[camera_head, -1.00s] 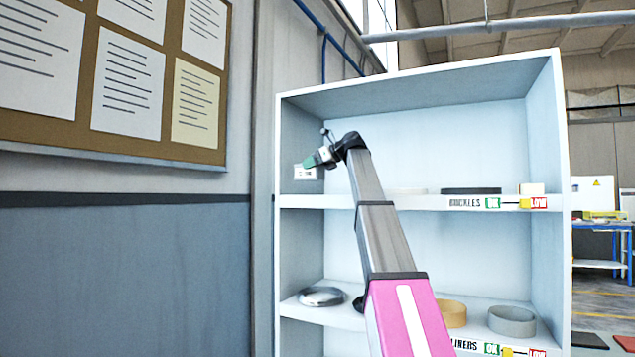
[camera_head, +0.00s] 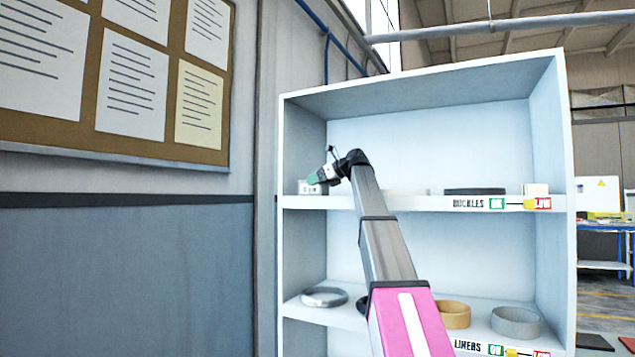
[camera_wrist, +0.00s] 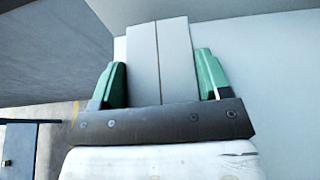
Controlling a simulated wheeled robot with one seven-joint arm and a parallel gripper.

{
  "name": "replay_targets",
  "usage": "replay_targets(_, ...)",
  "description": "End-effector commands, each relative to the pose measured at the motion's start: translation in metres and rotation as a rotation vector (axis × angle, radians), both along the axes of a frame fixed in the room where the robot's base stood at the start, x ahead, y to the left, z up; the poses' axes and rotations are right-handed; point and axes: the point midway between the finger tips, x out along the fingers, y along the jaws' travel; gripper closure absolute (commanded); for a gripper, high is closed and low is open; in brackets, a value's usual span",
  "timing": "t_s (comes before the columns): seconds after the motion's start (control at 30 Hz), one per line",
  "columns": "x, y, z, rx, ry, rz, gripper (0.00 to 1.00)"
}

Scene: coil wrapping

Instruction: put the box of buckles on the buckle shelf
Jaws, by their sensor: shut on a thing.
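The box of buckles (camera_head: 313,188) is small and pale, with a dark marking on its front. It is at the left end of the buckle shelf (camera_head: 345,203), level with the shelf board; I cannot tell whether it rests on it. My gripper (camera_head: 318,178) has green fingers and is shut on the box from above. In the wrist view the green fingers of my gripper (camera_wrist: 160,80) stand on both sides of the pale grey box (camera_wrist: 158,60), which has a seam down its middle. The shelf label (camera_head: 468,203) reads BUCKLES.
On the same shelf, right of my arm, are a white flat item (camera_head: 408,191), a dark flat item (camera_head: 475,191) and a small cream block (camera_head: 535,189). The lower shelf holds rings, among them a tan ring (camera_head: 453,314) and a grey ring (camera_head: 516,321). The cabinet's left wall is close to the box.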

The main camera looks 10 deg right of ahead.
Motion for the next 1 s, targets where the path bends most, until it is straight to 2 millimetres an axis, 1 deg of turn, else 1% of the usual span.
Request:
replay_targets(0.03, 0.000, 0.000, -0.001, 0.000, 0.000, 0.000, 0.27)
replay_targets(0.07, 0.000, 0.000, -0.001, 0.000, 0.000, 0.000, 0.17)
replay_targets(0.1, 0.000, 0.000, -0.001, 0.000, 0.000, 0.000, 0.04)
replay_targets(0.43, 0.000, 0.000, 0.001, 0.000, 0.000, 0.000, 0.04)
replay_targets(0.53, -0.004, -0.006, 0.004, 0.000, 0.000, -0.001, 0.04)
replay_targets(0.67, -0.016, -0.021, 0.012, 0.001, -0.002, -0.003, 0.04)
replay_targets(0.8, -0.031, -0.043, 0.023, 0.000, -0.002, -0.003, 0.04)
replay_targets(1.0, -0.051, -0.070, 0.038, 0.000, -0.001, -0.002, 0.04)
